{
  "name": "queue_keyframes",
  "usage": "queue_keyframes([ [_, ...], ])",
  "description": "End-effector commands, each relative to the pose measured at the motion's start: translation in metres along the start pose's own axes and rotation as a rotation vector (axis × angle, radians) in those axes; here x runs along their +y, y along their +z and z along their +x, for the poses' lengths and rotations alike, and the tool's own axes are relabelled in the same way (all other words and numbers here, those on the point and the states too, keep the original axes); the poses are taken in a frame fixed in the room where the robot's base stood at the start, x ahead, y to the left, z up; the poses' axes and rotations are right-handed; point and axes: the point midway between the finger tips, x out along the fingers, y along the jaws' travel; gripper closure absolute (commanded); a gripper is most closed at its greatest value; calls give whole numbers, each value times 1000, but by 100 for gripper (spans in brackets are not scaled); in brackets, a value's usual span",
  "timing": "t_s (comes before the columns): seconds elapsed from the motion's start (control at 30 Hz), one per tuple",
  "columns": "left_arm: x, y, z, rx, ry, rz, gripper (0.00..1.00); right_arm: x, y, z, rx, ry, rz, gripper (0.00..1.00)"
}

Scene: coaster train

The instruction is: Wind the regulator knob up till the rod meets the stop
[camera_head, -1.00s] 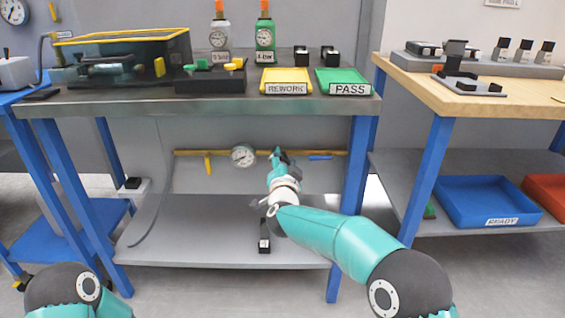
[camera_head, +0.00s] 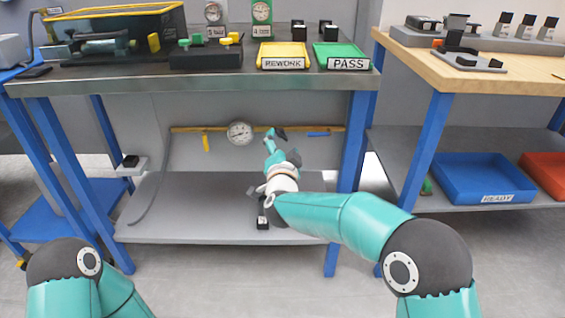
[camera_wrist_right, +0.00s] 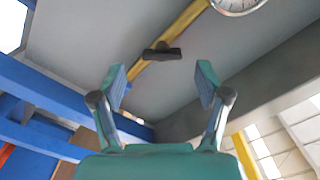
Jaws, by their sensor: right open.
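My right gripper (camera_head: 275,134) is under the steel bench, in front of the yellow pipe (camera_head: 185,129) and right of the round gauge (camera_head: 240,133). In the right wrist view the gripper (camera_wrist_right: 162,78) is open and empty, its two fingers spread apart. Beyond its fingertips, a black bar-shaped handle (camera_wrist_right: 162,52) sits across the yellow pipe, apart from both fingers. It may be the regulator knob; I cannot tell for sure. In the head view my gripper hides that spot. I cannot make out a rod or stop. My left gripper is out of view.
A yellow handle (camera_head: 206,143) hangs from the pipe and a blue handle (camera_head: 318,134) lies along it. The lower shelf (camera_head: 180,220) is mostly clear. The bench top (camera_head: 120,82) hangs over the arm, with a blue leg (camera_head: 350,170) to its right.

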Motion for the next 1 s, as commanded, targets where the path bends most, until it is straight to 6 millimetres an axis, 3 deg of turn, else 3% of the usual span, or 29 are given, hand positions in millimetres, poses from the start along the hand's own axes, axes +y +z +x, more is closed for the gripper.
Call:
queue_keyframes([
  [0.2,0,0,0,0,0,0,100,0,0,-41,-2,0,0,25],
  [0.43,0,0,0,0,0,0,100,1,1,-72,-1,0,1,25],
  [0.63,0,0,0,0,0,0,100,1,0,-81,0,0,1,25],
  [1.0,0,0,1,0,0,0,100,10,-3,-77,6,15,1,25],
])
